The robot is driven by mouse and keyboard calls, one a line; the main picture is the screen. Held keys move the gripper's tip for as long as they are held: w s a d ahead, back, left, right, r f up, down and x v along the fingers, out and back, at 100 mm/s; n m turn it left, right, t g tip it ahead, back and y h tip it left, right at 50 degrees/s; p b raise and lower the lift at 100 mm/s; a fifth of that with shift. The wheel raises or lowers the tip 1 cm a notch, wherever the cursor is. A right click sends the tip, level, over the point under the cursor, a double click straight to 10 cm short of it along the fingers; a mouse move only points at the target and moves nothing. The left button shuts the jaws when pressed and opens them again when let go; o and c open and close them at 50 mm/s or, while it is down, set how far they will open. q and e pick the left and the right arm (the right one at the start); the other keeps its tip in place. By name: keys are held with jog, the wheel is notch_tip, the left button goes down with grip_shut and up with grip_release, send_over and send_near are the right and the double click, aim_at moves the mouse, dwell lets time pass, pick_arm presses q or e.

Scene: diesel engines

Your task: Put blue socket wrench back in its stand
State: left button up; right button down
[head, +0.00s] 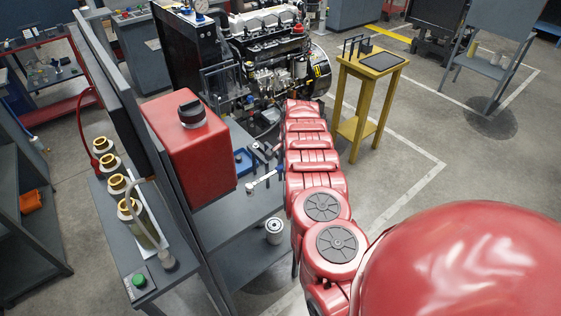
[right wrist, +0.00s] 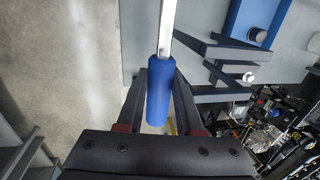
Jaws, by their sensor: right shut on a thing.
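The blue socket wrench shows in the right wrist view as a blue handle (right wrist: 159,92) with a silver shaft running up out of the frame. My right gripper (right wrist: 160,80) is shut on the blue handle, one finger on each side. In the head view the wrench's silver part (head: 263,180) shows just left of my red right arm, above the grey bench; the gripper itself is hidden by the arm. The dark stand (right wrist: 220,47) with prongs is right of the shaft in the wrist view, and shows in the head view (head: 259,152) behind the wrench. My left gripper is out of view.
A blue tray (right wrist: 252,22) lies beside the stand on the grey bench (head: 238,225). A diesel engine (head: 275,60) stands behind; a yellow table (head: 370,70) is to the right.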

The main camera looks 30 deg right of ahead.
jog(key=shift+f+b, duration=2)
jog(key=shift+f, duration=0.85)
jog(key=shift+f+b, duration=1.3)
jog(key=shift+b, duration=0.25)
jog(key=shift+f+b, duration=0.1)
jog(key=shift+b, duration=0.45)
jog(key=shift+c, duration=0.8)
grip_release()
